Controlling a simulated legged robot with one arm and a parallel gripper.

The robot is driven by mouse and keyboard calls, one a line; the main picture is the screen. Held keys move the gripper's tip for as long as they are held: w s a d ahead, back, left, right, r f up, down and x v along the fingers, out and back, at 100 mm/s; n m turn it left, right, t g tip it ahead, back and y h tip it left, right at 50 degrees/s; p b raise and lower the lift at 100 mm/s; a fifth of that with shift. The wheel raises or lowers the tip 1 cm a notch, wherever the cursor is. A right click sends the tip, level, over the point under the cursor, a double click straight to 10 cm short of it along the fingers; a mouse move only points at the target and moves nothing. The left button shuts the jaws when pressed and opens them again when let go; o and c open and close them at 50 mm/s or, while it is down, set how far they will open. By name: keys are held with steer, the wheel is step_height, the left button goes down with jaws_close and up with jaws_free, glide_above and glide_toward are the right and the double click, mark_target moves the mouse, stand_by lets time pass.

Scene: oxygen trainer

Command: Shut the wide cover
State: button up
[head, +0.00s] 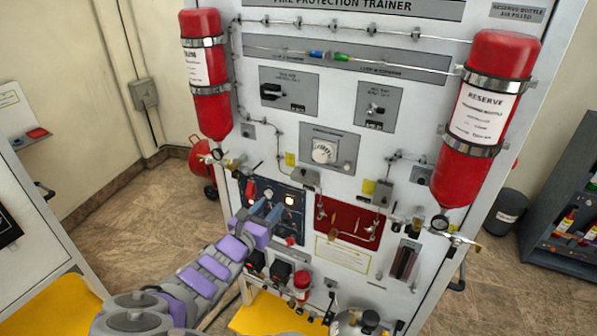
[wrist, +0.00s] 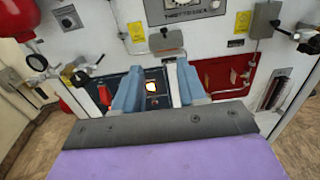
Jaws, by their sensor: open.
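My gripper (head: 264,210) is open in front of the dark blue switch panel (head: 268,188) on the trainer board. I see nothing held. The lit button also shows in the head view (head: 290,200), right of the fingers. A small red part (head: 251,189) sits at the panel's left side, and in the wrist view (wrist: 104,95) it is left of the left finger. I cannot tell which part is the wide cover; the fingers hide some of the panel.
Red bottles stand at the board's left (head: 207,75) and right (head: 480,120). A red recessed panel (head: 347,222) with pipes is right of the switch panel. A grey box (head: 305,179) sticks out above it. Black fittings (head: 282,271) and a small red bottle (head: 301,284) are below.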

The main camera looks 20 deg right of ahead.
mark_target(302, 172)
steer(key=x, duration=1.8)
steer(key=shift+s+d+r+p, duration=0.1)
steer(key=shift+s+d+p, duration=0.15)
steer(key=shift+s+p, duration=0.1)
steer(key=shift+a, duration=0.45)
steer(key=c, duration=0.3)
steer(key=shift+d, duration=0.2)
jaws_close()
